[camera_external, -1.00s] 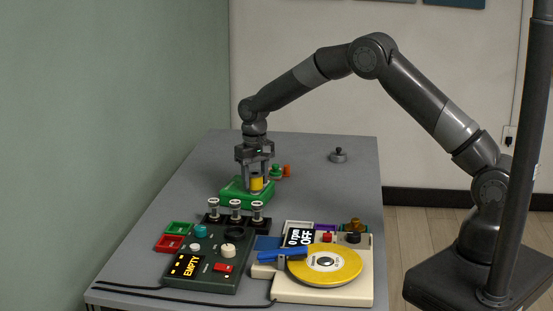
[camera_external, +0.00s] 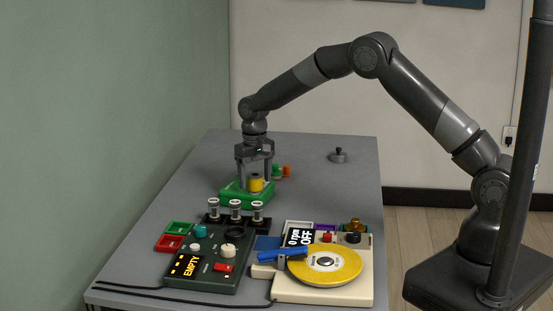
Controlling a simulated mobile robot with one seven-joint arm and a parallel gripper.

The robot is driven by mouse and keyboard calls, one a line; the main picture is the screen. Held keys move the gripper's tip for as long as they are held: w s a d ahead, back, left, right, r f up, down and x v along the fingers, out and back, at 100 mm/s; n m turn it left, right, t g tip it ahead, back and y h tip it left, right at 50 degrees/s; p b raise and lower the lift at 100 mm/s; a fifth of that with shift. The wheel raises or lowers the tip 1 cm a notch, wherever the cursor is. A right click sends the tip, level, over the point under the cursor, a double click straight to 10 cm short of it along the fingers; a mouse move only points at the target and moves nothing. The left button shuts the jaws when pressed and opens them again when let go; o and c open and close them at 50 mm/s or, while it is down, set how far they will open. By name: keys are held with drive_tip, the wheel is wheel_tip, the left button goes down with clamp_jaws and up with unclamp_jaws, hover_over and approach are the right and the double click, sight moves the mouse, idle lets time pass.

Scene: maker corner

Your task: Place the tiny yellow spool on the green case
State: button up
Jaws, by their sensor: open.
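The tiny yellow spool (camera_external: 256,184) stands upright on top of the green case (camera_external: 234,195), toward its right side. My gripper (camera_external: 254,178) points straight down over the case, with its fingers apart on either side of the spool. The jaws are open. I cannot tell whether a finger still touches the spool. Part of the case behind the fingers is hidden.
A green spool (camera_external: 277,171) and an orange one (camera_external: 287,170) stand just behind the case. In front are a rack of white spools (camera_external: 235,210), a dark control box (camera_external: 207,262) and a turntable with a yellow disc (camera_external: 325,264). The table's back right is mostly clear.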

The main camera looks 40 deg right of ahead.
sight(256, 174)
wheel_tip(256, 174, up, 11)
drive_tip(key=s+d+r+t, duration=0.1)
drive_tip(key=s+d+r, duration=0.65)
drive_tip(key=r, duration=0.45)
drive_tip(key=s+d+r+t, duration=0.1)
drive_tip(key=s+d+r, duration=0.25)
drive_tip(key=s, duration=0.35)
drive_tip(key=s+d+r+t, duration=0.1)
drive_tip(key=s+d+r, duration=0.1)
drive_tip(key=s+d, duration=0.4)
drive_tip(key=s+d+r+t, duration=0.1)
drive_tip(key=s+d+r, duration=0.15)
drive_tip(key=s, duration=0.55)
drive_tip(key=s+d+f, duration=0.2)
drive_tip(key=s, duration=0.4)
drive_tip(key=s+d+f+t, duration=0.1)
drive_tip(key=s+f, duration=0.1)
drive_tip(key=s, duration=0.4)
drive_tip(key=shift+s+d+f+t, duration=0.25)
drive_tip(key=shift+d+f+t, duration=0.05)
drive_tip(key=shift+d, duration=0.1)
